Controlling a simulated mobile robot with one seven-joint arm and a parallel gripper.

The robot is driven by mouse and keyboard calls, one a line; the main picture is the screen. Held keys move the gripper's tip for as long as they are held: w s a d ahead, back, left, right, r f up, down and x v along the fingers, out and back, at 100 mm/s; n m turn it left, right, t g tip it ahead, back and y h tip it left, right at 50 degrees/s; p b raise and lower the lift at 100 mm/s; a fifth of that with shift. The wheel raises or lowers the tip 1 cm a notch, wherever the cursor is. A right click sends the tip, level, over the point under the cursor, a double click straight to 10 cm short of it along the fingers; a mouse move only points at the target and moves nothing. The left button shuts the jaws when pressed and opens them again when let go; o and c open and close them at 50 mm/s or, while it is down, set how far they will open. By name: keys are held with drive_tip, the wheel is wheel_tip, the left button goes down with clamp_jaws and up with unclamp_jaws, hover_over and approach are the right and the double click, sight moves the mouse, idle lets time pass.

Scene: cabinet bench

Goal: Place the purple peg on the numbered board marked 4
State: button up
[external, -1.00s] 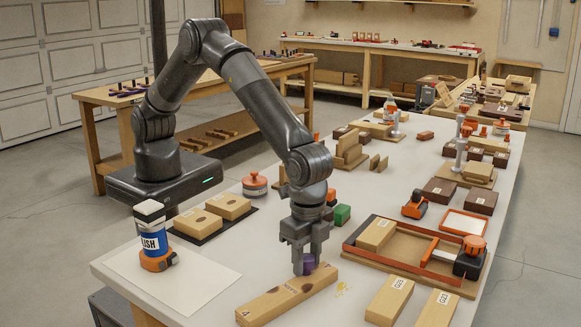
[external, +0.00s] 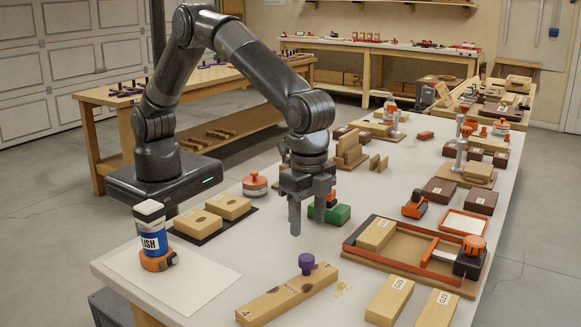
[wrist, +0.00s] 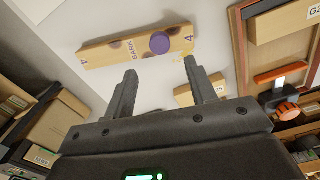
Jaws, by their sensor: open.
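The purple peg (external: 306,263) stands upright on a long wooden board (external: 275,302) near the front of the bench. The board has a 4 on its near end and dark round spots. The peg is toward the board's far end. In the wrist view the purple peg (wrist: 159,43) shows as a round top on the board (wrist: 110,50), beyond the fingertips. My gripper (external: 311,218) is open and empty, above and behind the peg, apart from it. It also shows in the wrist view (wrist: 160,72) with nothing between its fingers.
An orange-edged tray (external: 352,240) lies to the right, with wooden blocks (external: 390,300) in front of it.

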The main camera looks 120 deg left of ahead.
drive_tip(key=s+a+r+t, duration=0.1)
drive_tip(key=s+a+r, duration=0.2)
drive_tip(key=s+r, duration=0.3)
drive_tip(key=s+a+r+n+t, duration=0.1)
drive_tip(key=s+a+r, duration=0.3)
drive_tip(key=s+r, duration=0.25)
drive_tip(key=s+a+r+t, duration=0.1)
drive_tip(key=s+a+r, duration=0.2)
drive_tip(key=s+r, duration=0.35)
drive_tip(key=s+a+f+t, duration=0.1)
drive_tip(key=s+a, duration=0.2)
drive_tip(key=s, duration=0.8)
drive_tip(key=s+a+n+t, duration=0.1)
drive_tip(key=s+a, duration=0.2)
drive_tip(key=s, duration=0.9)
drive_tip(key=shift+f+t, duration=0.3)
drive_tip(key=shift+f, duration=0.05)
drive_tip(key=shift+o, duration=0.6)
